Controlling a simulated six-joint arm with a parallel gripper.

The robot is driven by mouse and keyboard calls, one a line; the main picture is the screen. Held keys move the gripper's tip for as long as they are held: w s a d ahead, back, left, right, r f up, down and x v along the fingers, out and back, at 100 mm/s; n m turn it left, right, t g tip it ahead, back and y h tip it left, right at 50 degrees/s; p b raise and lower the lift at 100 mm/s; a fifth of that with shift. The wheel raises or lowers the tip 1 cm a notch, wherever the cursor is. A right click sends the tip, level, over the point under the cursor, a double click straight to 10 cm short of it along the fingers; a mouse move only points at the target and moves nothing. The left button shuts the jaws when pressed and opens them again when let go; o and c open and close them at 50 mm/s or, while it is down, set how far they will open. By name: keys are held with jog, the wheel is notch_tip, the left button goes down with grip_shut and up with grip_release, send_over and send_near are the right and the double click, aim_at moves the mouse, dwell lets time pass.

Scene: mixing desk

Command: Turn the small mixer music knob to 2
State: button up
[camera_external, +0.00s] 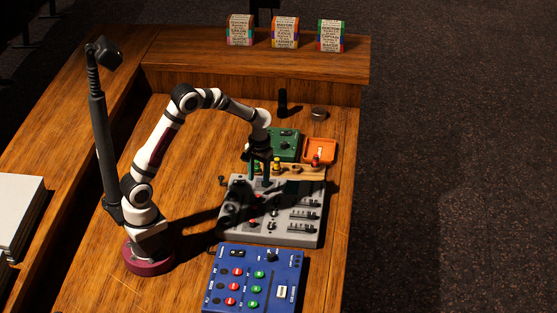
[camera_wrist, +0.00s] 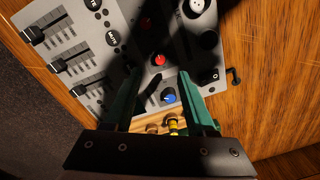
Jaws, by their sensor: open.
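The grey mixer (camera_external: 232,232) lies on the desk, with sliders on its right side and several knobs. In the wrist view, its panel (camera_wrist: 92,22) shows black sliders, a red knob (camera_wrist: 158,59), a blue knob (camera_wrist: 168,96) and a white knob (camera_wrist: 195,6). Knob labels are too small to read, so I cannot tell which is the music knob. My gripper (camera_wrist: 158,78) is open and empty, its green fingers either side of the blue knob in the picture. In the external view, my gripper (camera_external: 259,182) is over the mixer's far part. I cannot tell whether the fingers touch the panel.
A blue mixer (camera_external: 226,258) lies in front. Behind the grey mixer are a wooden strip with small pegs (camera_external: 290,171), a green box (camera_external: 288,138) and an orange tray (camera_external: 319,145). A black cylinder (camera_external: 282,102) and a round tin (camera_external: 318,114) stand farther back.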

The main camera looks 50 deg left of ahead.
notch_tip(320, 180, up, 9)
jog(key=shift+d, duration=0.15)
jog(key=shift+f, duration=0.1)
jog(key=s+a+m, duration=0.3)
jog(key=s+m, duration=0.1)
jog(key=s, duration=1)
jog(key=s+a+r+m+y, duration=0.1)
jog(key=s+a+m, duration=0.2)
jog(key=s, duration=1.1)
jog(key=shift+s+r+m, duration=0.2)
jog(key=shift+s+m, duration=0.1)
jog(key=shift+m, duration=0.9)
